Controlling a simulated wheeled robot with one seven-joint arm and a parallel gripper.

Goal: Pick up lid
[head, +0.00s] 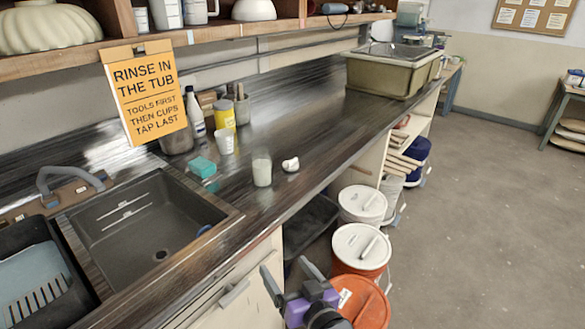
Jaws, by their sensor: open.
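A white lid (355,247) sits on an orange bucket (343,268) on the floor beside the counter. A light stick-like piece lies across its top. Another white lid (356,203) covers the bucket behind it. Nearer me is a round orange top (372,304) with a white patch; I cannot tell if it is a lid. My gripper (288,266) is at the bottom of the view, left of the orange top. It is open, with nothing seen between its fingers, and appears apart from the lids. It partly hides the nearest bucket.
The dark counter (310,140) runs along the left, with a sink (150,220), a white cup (262,170) and a teal sponge (202,167). A black bin (312,226) sits under the counter. A green tub (388,78) stands farther back. The floor (480,220) at right is clear.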

